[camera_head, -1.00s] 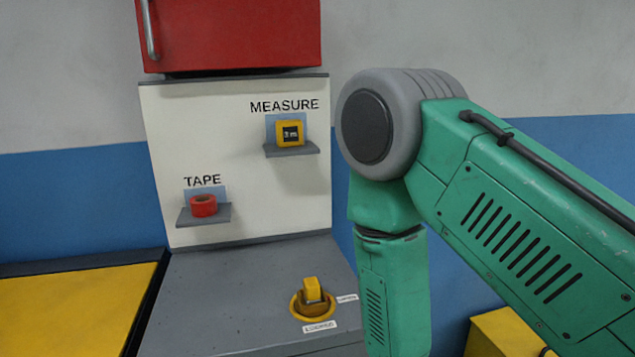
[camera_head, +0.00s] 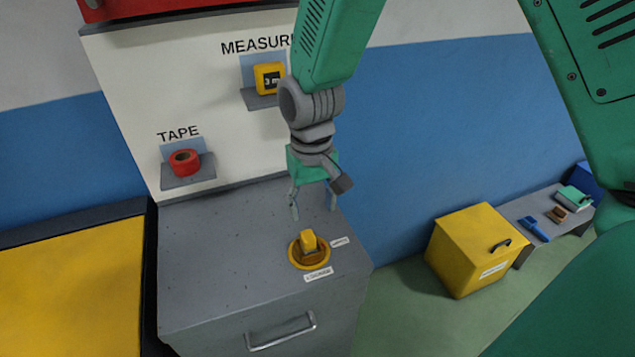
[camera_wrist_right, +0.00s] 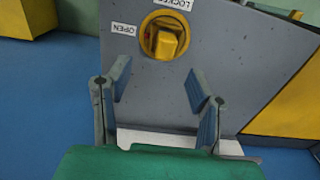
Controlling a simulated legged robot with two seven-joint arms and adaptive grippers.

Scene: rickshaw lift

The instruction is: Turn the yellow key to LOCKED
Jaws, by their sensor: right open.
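The yellow key (camera_head: 309,242) stands in a round yellow base on the grey cabinet top (camera_head: 215,240). One white label reading LOCKED (camera_head: 318,274) lies in front of the base and another label (camera_head: 339,242) lies to its right. In the right wrist view the key (camera_wrist_right: 165,44) is ahead of the fingers, between labels reading LOCKED (camera_wrist_right: 172,4) and OPEN (camera_wrist_right: 124,29). My right gripper (camera_head: 314,212) is open and empty, above and behind the key, not touching it. In the right wrist view its fingers (camera_wrist_right: 160,92) are spread apart. My left gripper is not in view.
A white back panel holds a red tape roll (camera_head: 185,162) and a yellow tape measure (camera_head: 269,78) on small shelves. A yellow box (camera_head: 474,250) stands on the floor at the right. A drawer handle (camera_head: 281,333) is on the cabinet front.

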